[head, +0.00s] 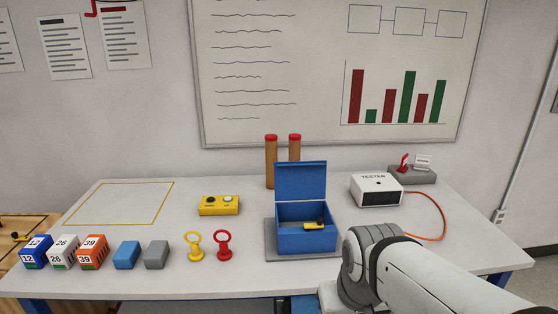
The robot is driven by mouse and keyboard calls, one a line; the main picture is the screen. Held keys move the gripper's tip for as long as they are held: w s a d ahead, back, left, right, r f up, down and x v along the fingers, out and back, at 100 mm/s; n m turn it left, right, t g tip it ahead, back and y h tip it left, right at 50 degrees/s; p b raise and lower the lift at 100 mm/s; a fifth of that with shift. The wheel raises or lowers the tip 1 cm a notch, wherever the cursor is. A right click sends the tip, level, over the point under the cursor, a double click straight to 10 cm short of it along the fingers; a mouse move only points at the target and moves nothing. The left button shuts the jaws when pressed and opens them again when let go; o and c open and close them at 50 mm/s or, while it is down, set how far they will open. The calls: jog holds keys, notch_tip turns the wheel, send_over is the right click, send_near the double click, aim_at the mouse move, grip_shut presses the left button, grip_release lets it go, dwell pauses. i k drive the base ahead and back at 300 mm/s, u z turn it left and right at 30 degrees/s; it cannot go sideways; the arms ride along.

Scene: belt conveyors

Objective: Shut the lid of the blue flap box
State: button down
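The blue flap box (306,238) stands on a grey mat (270,240) right of the table's middle. Its blue lid (301,180) is hinged at the back and stands up, open. A small yellow and black item (317,225) shows at the box's opening; I cannot tell exactly what it is. My arm comes in from the lower right, with its white links close to the right of the box. My gripper is not in this view.
Two brown posts with red tops (271,160) stand behind the lid. A white tester (376,189) with an orange cable is at the right. A yellow button box (219,205), two ring pegs (224,246) and several blocks (92,251) are at the left. The outlined area (113,223) is clear.

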aim_at(294, 180)
jog(key=u, duration=0.05)
jog(key=i, duration=0.95)
jog(key=z, duration=0.05)
